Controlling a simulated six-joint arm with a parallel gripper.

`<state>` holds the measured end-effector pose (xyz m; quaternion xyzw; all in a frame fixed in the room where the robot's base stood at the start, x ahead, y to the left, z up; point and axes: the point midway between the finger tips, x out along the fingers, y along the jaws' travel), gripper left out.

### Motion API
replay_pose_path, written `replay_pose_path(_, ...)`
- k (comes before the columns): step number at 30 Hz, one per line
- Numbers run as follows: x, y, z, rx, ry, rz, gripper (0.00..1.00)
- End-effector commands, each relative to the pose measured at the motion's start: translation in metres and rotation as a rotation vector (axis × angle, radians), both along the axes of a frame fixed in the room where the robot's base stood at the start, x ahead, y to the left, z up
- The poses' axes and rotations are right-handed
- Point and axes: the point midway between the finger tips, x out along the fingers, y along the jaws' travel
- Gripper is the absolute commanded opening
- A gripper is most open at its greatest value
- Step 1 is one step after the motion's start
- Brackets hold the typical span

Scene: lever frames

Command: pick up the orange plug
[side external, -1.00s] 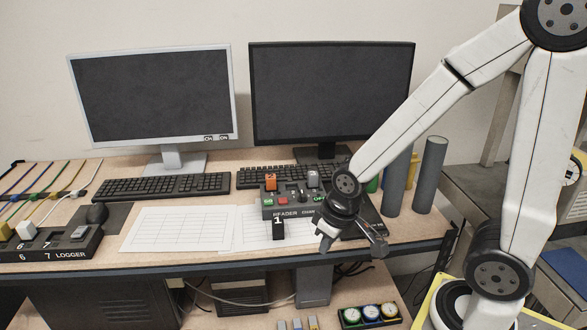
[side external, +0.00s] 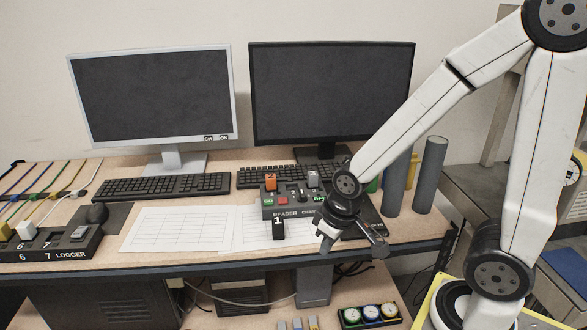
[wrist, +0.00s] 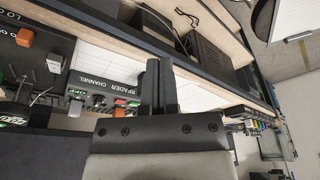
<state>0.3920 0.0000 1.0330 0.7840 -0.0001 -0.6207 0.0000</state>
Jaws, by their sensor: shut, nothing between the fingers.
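A grey plug (side external: 312,178) stands to the right of the orange one. Two grey cylinders (side external: 430,175) stand at the right. Monitors and keyboards (side external: 160,187) are behind; paper sheets (side external: 180,229) lie left. The logger box (side external: 60,245) is far left.

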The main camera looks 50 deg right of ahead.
Motion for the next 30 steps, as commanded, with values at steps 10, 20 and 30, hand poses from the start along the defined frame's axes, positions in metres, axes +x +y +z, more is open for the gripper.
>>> replay_pose_path(10, 0.000, 0.000, 0.000, 0.000, 0.000, 0.000, 0.60)
replay_pose_path(20, 0.000, 0.000, 0.000, 0.000, 0.000, 0.000, 0.85)
replay_pose_path(30, 0.025, -0.008, 0.005, -0.004, 0.008, 0.037, 0.85)
